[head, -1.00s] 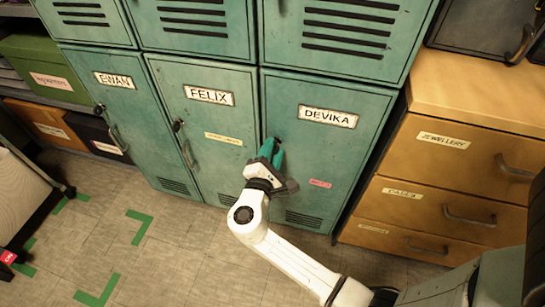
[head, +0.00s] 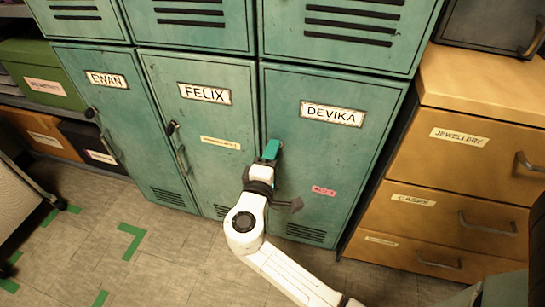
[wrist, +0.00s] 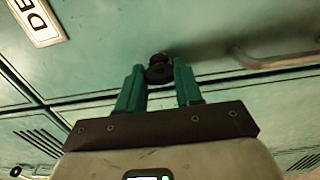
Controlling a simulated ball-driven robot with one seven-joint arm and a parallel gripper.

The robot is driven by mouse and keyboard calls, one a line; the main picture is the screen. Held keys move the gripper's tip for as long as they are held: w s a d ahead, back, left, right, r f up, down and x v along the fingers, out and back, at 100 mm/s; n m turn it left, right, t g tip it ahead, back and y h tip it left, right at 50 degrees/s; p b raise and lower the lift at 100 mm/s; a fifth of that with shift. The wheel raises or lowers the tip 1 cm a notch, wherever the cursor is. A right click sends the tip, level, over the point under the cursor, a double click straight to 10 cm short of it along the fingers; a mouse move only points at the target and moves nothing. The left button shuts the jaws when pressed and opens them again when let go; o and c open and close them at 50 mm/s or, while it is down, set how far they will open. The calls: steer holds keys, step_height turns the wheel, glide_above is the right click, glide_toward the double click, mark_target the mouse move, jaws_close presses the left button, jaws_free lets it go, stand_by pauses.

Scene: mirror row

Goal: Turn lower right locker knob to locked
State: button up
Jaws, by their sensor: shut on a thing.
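The lower right locker (head: 356,97) is green, its label reads DEVIKA, and its door is closed. Its dark round knob (wrist: 160,68) shows in the wrist view between my two green fingertips. My gripper (head: 271,150) is at the left edge of the DEVIKA door in the head view, and it covers the knob there. In the wrist view my gripper (wrist: 160,82) is shut on the knob, one finger on each side. The knob's turn angle and any lock mark cannot be made out.
The FELIX locker (head: 207,125) and EWAN locker (head: 108,110) stand to the left, with dark knobs and handles. A wooden drawer unit (head: 468,140) stands to the right. The floor (head: 150,265) with green tape marks is clear in front.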

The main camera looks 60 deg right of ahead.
stand_by(0.4)
steer(key=o, duration=1)
steer(key=shift+o, duration=0.2)
steer(key=p+v, duration=0.1)
steer(key=v, duration=0.9)
steer(key=shift+a+p, duration=0.3)
steer(key=shift+a, duration=0.05)
steer(key=shift+s, duration=0.15)
